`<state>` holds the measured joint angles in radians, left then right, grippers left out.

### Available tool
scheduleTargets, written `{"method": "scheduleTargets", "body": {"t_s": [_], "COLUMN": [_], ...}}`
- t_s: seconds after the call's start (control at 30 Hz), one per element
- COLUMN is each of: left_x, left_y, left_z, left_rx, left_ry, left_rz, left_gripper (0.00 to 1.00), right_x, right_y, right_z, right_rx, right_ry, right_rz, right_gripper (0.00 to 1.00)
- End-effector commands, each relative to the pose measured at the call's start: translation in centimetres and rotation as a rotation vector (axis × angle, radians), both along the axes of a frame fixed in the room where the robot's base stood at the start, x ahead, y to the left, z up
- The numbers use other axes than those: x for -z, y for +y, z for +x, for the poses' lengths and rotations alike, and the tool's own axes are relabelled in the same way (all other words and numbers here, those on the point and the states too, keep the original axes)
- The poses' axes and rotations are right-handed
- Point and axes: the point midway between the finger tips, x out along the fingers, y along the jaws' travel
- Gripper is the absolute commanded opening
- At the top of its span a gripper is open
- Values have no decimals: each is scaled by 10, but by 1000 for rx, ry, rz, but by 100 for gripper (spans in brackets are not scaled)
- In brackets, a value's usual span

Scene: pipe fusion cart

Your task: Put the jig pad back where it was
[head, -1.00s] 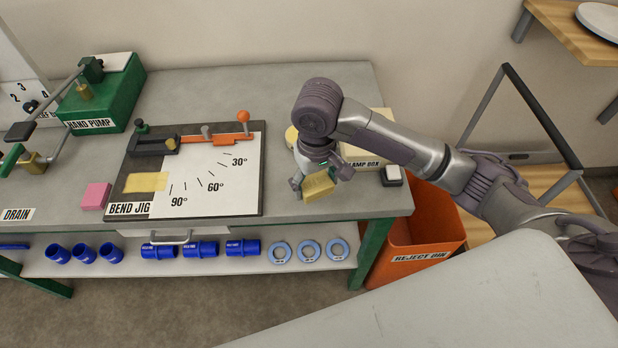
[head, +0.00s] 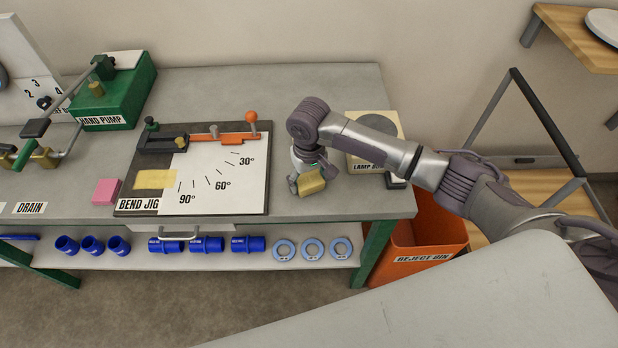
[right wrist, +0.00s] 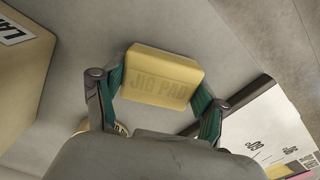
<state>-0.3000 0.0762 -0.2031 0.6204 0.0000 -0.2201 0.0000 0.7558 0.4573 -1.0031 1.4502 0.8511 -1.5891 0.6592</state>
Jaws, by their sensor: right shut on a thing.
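The jig pad is a yellow block (head: 311,182) held in my right gripper (head: 311,178), over the bench to the right of the bend jig. In the right wrist view the pad (right wrist: 160,77), lettered "JIG PAD", sits between both green-lined fingers (right wrist: 161,100). I cannot tell how high it is above the bench. The bend jig (head: 225,190) is a dark plate with a white angle face, an orange arm and a dark clamp. A flat pale yellow patch (head: 155,179) lies on its left part. My left gripper is not in view.
A pink block (head: 106,191) stands left of the jig. The lamp box (head: 357,130) is behind my right arm. The green hand pump (head: 125,100) is at the back left. An orange reject bin (head: 420,265) stands right of the bench (head: 230,85).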

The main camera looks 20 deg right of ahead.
Motion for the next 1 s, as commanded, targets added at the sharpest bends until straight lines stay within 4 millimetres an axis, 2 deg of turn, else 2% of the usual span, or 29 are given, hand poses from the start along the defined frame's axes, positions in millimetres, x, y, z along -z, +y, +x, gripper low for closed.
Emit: {"method": "scheduleTargets", "body": {"t_s": [0.17,0.2,0.33,0.37,0.77,0.87,1.0], "left_x": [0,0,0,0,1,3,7], "left_y": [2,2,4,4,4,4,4], "left_z": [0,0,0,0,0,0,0], "left_rx": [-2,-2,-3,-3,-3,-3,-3], "left_ry": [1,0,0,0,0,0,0], "left_rz": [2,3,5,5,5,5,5], "left_gripper": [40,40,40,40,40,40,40], "right_x": [2,3,3,3,-3,-15,-44], "right_y": [0,0,0,0,0,0,0], "right_z": [0,0,0,0,1,1,2], "right_rx": [0,0,0,0,1,1,-1], "right_ry": [1,1,1,1,-1,-2,-5], "right_rz": [0,0,0,0,1,2,2], "right_gripper": [44,73,95,97,97,97,97]}}
